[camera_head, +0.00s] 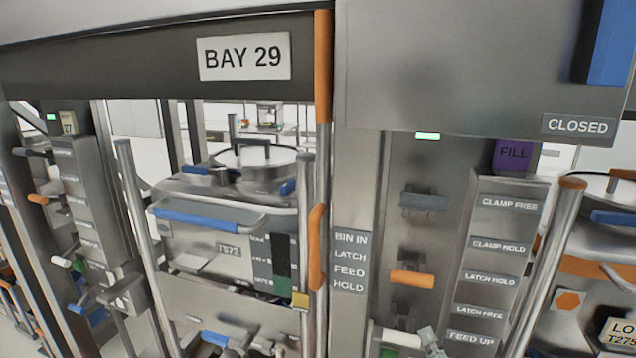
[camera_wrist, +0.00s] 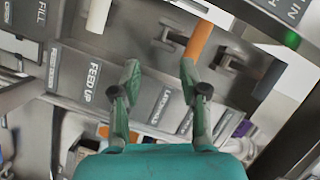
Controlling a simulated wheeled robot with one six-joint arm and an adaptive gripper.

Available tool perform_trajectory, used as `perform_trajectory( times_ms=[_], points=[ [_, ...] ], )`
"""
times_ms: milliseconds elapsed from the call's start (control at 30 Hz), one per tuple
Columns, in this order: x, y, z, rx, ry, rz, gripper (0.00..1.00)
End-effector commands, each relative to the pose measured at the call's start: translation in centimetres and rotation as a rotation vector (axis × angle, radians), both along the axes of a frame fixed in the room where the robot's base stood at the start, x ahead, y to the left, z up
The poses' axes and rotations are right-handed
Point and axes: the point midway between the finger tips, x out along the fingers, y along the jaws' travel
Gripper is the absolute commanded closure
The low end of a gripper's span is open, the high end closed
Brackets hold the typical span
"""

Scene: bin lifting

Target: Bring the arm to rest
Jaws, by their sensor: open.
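My gripper (camera_wrist: 158,72) is open in the wrist view, its two green-grey fingers apart with nothing between them. It faces a grey control panel (camera_wrist: 60,85) with a FEED UP label. An orange lever handle (camera_wrist: 200,38) lies just beyond the right fingertip; whether they touch I cannot tell. A white lever handle (camera_wrist: 98,15) is at the upper left, apart from the fingers. In the head view a small grey piece at the bottom edge, beside the FEED UP label (camera_head: 471,338), may be part of my gripper. The rest of my arm is out of that view.
A steel bin (camera_head: 235,212) with blue handles stands in the bay under the BAY 29 sign (camera_head: 243,57). An upright post with orange grips (camera_head: 317,245) divides it from the lever column with its orange lever (camera_head: 412,279). Another bin (camera_head: 590,275) is at the right.

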Motion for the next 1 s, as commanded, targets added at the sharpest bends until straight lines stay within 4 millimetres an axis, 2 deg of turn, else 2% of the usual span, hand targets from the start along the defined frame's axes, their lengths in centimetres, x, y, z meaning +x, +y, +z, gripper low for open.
perform_trajectory(
  times_ms=[33, 100, 267, 500, 800, 1000],
  points=[
    [-1.0, 0.1, -1.9, -0.031, 0.013, 0.002, 0.56],
    [-2.3, 0.2, -3.8, -0.083, 0.02, 0.004, 0.56],
    [-5.6, 0.3, -7.9, -0.2, 0.033, 0.011, 0.56],
    [-11.5, 0.5, -13.0, -0.38, 0.054, 0.028, 0.56],
    [-20.0, 0.7, -17.3, -0.615, 0.082, 0.064, 0.56],
    [-26.0, 0.9, -18.9, -0.775, 0.097, 0.097, 0.56]
  ],
)
